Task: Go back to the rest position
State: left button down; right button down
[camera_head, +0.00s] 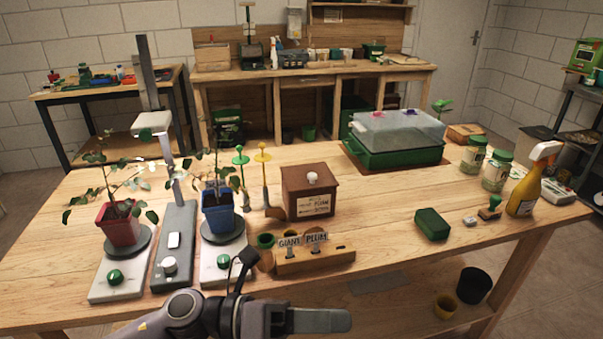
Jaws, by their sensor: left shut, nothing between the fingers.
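My left gripper (338,320) is at the bottom of the view, in front of the table's near edge. It points to the right and is shut, with nothing held. My left arm comes in from the lower left, and a black cable loops up beside the wrist. The gripper is nearer to me than the wooden block with the GIANT PLUM label (318,258) and shows below it, apart from it. My right gripper is not in view.
On the wooden table (390,235) stand a red pot (118,228) and a blue pot (217,213) with seedlings, a grey upright stand (174,245), a brown box (308,192), a green propagator (395,155), a green block (432,224) and a yellow spray bottle (524,195).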

pick_arm(q)
jog(key=w+a+f+n+t+y, duration=0.3)
jog(key=a+n+t, duration=0.35)
jog(key=n, duration=0.65)
jog(key=w+a+f+n+t+y, duration=0.3)
jog(key=n+t+y, duration=0.1)
jog(key=n+t, duration=0.75)
jog(key=s+a+f+n+g+y, duration=0.3)
jog(key=s+a+f+n+y, duration=0.1)
jog(key=s+a+f+n, duration=0.2)
jog(key=s+a+f+n+g+y+p, duration=0.1)
jog(key=s+a+f+n+g+y, duration=0.3)
jog(key=s+a+f+n, duration=0.3)
notch_tip(320, 180, down, 6)
jog(key=a+n+y, duration=0.1)
jog(key=n, duration=0.3)
jog(key=shift+a+f, duration=0.15)
